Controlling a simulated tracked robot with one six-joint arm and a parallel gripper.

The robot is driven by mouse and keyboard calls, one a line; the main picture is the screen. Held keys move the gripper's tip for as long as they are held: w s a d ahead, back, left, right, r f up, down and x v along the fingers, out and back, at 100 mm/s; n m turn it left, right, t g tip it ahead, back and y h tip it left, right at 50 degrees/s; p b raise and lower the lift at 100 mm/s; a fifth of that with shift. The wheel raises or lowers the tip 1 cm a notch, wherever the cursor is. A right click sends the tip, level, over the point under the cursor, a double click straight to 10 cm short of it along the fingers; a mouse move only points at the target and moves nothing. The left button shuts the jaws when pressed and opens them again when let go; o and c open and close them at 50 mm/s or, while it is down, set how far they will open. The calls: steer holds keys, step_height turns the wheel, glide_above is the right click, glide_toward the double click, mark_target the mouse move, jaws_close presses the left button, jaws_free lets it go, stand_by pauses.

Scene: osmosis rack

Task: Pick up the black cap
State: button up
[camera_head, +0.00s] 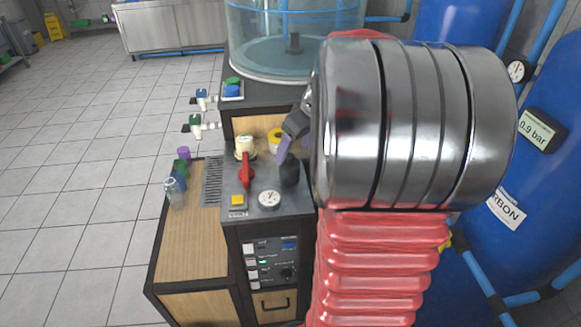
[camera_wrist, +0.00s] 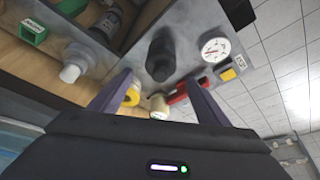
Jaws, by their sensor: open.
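The black cap (camera_head: 290,173) stands on the dark top of the control cabinet, up and to the right of the round gauge. In the wrist view the black cap (camera_wrist: 160,58) is a dark cylinder just beyond the gap between my fingertips. My gripper (camera_wrist: 158,80) is open, with its two purple fingers spread and nothing between them. In the head view my gripper (camera_head: 282,158) is beside the cap's upper left side; my arm hides part of it. I cannot tell whether a finger touches the cap.
A red-handled valve (camera_head: 245,172), a yellow button (camera_head: 238,201) and a white gauge (camera_head: 269,199) sit close to the cap's left. A yellow ring (camera_head: 274,136) lies behind. Bottles (camera_head: 175,190) stand on the wooden shelf. Blue tanks (camera_head: 540,180) stand at right.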

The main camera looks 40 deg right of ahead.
mark_target(290, 155)
steer(key=shift+x, duration=2.55)
steer(key=shift+c, duration=0.5)
steer(key=c, duration=1)
steer(key=shift+c, duration=0.2)
steer(key=shift+r, duration=0.15)
step_height(290, 155, up, 10)
steer(key=shift+f, duration=0.1)
